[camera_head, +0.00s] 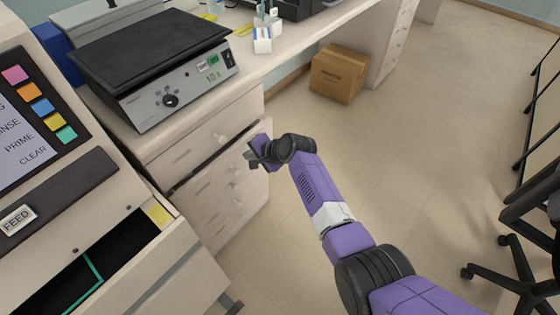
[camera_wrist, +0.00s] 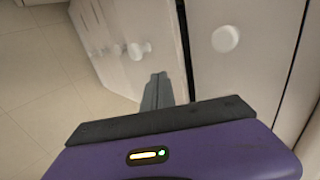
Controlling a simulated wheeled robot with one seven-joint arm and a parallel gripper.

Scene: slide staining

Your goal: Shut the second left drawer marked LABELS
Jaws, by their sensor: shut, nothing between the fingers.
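The second drawer (camera_head: 203,187) of the white cabinet stands slightly out, with a dark gap along its top edge. In the wrist view its front (camera_wrist: 150,25) shows beside that gap, with a round knob. No LABELS marking is readable. My gripper (camera_head: 252,158) is at the drawer's front, near the upper right part. In the wrist view the grey fingers (camera_wrist: 157,88) are together and empty, with their tips close to the drawer front by its knob. I cannot tell whether they touch it.
The top drawer (camera_head: 190,150) looks closed, its knob (camera_wrist: 225,38) beside the fingers in the wrist view. A staining machine (camera_head: 110,220) stands at left. A cardboard box (camera_head: 339,75) is on the floor, and a chair (camera_head: 525,260) is at right. Open floor lies between.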

